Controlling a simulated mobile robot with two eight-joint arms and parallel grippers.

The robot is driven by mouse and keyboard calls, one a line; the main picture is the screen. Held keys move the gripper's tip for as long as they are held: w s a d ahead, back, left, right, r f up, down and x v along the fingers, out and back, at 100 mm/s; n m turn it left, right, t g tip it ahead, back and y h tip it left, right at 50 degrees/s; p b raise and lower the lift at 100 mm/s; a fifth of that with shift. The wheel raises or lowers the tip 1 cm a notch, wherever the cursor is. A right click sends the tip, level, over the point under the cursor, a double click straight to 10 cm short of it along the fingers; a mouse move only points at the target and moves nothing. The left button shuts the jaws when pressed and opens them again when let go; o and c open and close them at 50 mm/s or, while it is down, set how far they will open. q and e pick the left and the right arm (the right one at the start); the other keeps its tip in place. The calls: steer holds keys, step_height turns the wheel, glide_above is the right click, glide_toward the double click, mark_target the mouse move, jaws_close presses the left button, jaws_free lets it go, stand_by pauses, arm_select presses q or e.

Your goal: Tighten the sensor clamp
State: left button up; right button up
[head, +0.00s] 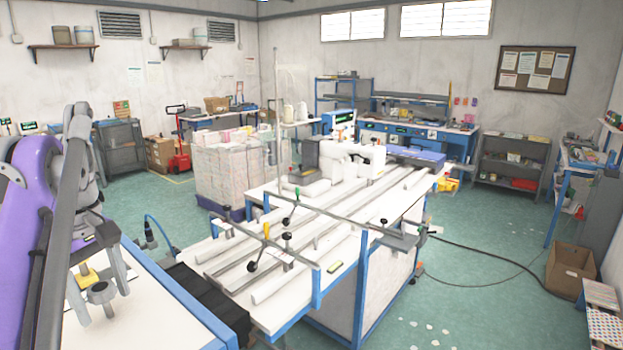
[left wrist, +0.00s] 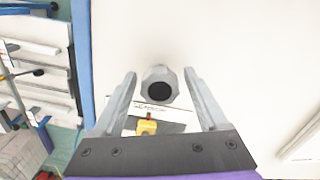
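A grey faceted knob with a dark round centre (left wrist: 158,86) stands on a white-topped bench and looks like the clamp's knob. It also shows in the head view (head: 101,291) at the lower left. My left gripper (left wrist: 160,72) is open, with one finger on each side of the knob. In the left wrist view a gap shows between the knob and both fingers. In the head view my left gripper (head: 103,303) points down over the bench. A small yellow block with a red tip (left wrist: 147,127) lies behind the knob, partly over a printed plate. My right gripper is out of view.
The white bench (head: 165,320) has a blue edge. Beyond it stands a long sewing table (head: 320,262) with rails, a white machine (head: 358,160) and several small knobbed levers. Stacked pale material (head: 222,165) stands behind.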

arm_select(q)
jaws_close()
steer(key=shift+m+p, duration=0.45)
steer(key=shift+m, duration=1.15)
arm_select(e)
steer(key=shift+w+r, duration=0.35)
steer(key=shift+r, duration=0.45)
arm_select(q)
steer(key=shift+r+m+p, duration=0.1)
steer(key=shift+m+p, duration=0.2)
steer(key=shift+m, duration=1.2)
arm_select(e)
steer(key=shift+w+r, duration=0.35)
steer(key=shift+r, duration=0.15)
